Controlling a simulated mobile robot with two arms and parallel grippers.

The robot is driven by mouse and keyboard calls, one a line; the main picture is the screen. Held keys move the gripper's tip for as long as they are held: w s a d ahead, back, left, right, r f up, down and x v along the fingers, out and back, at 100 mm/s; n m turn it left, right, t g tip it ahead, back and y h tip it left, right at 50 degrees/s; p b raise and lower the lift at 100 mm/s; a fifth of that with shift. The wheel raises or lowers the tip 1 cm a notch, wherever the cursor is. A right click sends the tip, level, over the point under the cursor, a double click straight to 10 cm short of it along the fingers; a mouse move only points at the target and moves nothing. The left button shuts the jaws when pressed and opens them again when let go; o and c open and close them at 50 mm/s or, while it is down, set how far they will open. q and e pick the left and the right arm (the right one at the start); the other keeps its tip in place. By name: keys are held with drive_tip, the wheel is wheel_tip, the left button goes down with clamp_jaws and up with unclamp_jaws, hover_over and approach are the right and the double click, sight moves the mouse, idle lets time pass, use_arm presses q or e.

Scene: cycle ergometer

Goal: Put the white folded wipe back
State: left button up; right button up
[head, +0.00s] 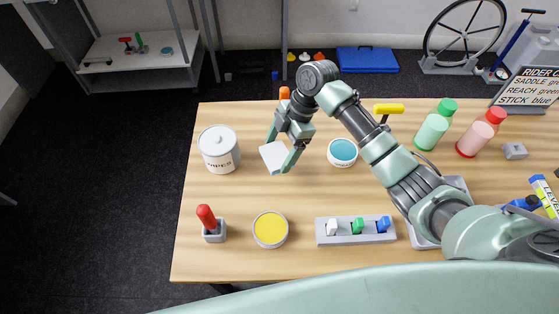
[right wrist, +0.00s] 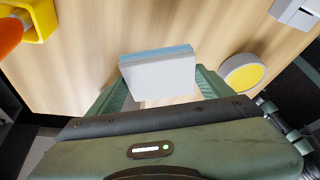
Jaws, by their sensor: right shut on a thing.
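The white folded wipe (head: 272,156) is a flat square held between the fingers of my right gripper (head: 280,154), above the wooden table. In the right wrist view the wipe (right wrist: 158,74) shows a white face and a light blue layer along its far edge, with a finger at each side. A white lidded canister (head: 219,152) with dark lettering, seemingly about wipes, stands to the left of the gripper, apart from it. My left gripper is in neither view.
A yellow-topped round tub (head: 270,229) and a red-handled item in a grey holder (head: 212,231) stand nearer the front. A teal-filled bowl (head: 342,152) is right of the gripper. Green (head: 433,128) and red (head: 478,135) bottles stand farther right.

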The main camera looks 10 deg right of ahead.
sight(279, 164)
wheel_tip(279, 164, down, 2)
drive_tip(key=shift+f, duration=0.4)
wheel_tip(279, 164, down, 4)
drive_tip(key=shift+r+p, duration=0.25)
drive_tip(key=shift+p, duration=0.05)
drive_tip(key=shift+f, duration=0.2)
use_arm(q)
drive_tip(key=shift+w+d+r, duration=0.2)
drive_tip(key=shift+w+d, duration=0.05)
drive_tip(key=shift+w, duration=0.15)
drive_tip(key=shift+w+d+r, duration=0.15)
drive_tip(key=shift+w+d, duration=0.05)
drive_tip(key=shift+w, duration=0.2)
use_arm(e)
drive_tip(key=o, duration=1.1)
drive_tip(key=shift+r, duration=0.1)
